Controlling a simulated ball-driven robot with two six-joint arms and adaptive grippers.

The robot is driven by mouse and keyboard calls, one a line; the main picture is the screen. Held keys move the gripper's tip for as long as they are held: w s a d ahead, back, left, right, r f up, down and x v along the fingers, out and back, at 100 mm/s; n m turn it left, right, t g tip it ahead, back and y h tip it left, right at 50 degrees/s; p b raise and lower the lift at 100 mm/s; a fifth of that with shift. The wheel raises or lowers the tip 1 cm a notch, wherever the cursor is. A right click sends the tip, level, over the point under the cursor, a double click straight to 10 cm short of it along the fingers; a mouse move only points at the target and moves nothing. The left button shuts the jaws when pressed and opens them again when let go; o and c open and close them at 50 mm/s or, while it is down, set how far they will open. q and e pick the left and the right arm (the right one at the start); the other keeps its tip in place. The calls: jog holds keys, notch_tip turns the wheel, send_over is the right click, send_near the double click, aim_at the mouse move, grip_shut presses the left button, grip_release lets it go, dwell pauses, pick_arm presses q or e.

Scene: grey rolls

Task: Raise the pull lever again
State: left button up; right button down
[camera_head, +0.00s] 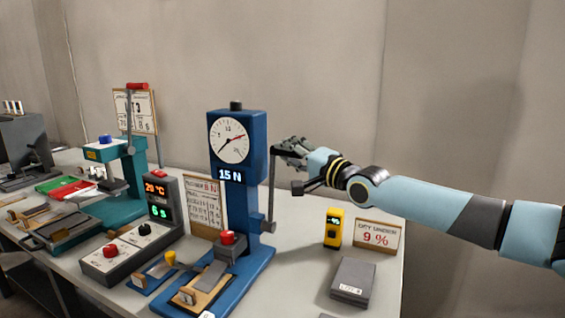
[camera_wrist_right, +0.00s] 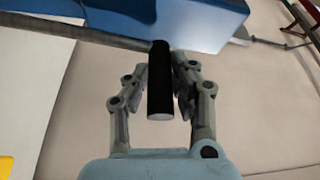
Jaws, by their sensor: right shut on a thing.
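The pull lever is a grey rod (camera_head: 271,185) on the right side of the blue force tester (camera_head: 237,190). It stands upright, rising from a pivot low on the column. Its black grip (camera_wrist_right: 160,85) shows in the right wrist view, between the fingers at the rod's end. My right gripper (camera_head: 284,149) is shut on that grip at the lever's upper end, next to the dial head. The fingers hide most of the grip in the head view. The tester's display reads 15 N, below a round dial (camera_head: 230,140). My left gripper is not in view.
A yellow meter (camera_head: 333,228), a sign reading 9 % (camera_head: 379,238) and a grey block (camera_head: 353,281) stand right of the tester. A grey control box (camera_head: 130,250) and a teal press (camera_head: 125,180) stand left. The wall behind is bare.

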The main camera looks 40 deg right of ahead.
jog(key=shift+w+d+f+m, duration=0.2)
jog(key=shift+d+m, duration=0.2)
jog(key=shift+d, duration=0.15)
jog(key=shift+r, duration=0.1)
jog(key=c, duration=1.5)
grip_release()
jog(key=o, duration=0.4)
jog(key=shift+d, duration=0.2)
jog(key=shift+a, duration=0.1)
jog(key=shift+s, duration=0.1)
jog(key=shift+s+f, duration=0.15)
jog(key=shift+s, duration=1.65)
jog(key=shift+s+f, duration=0.15)
jog(key=shift+s, duration=1.65)
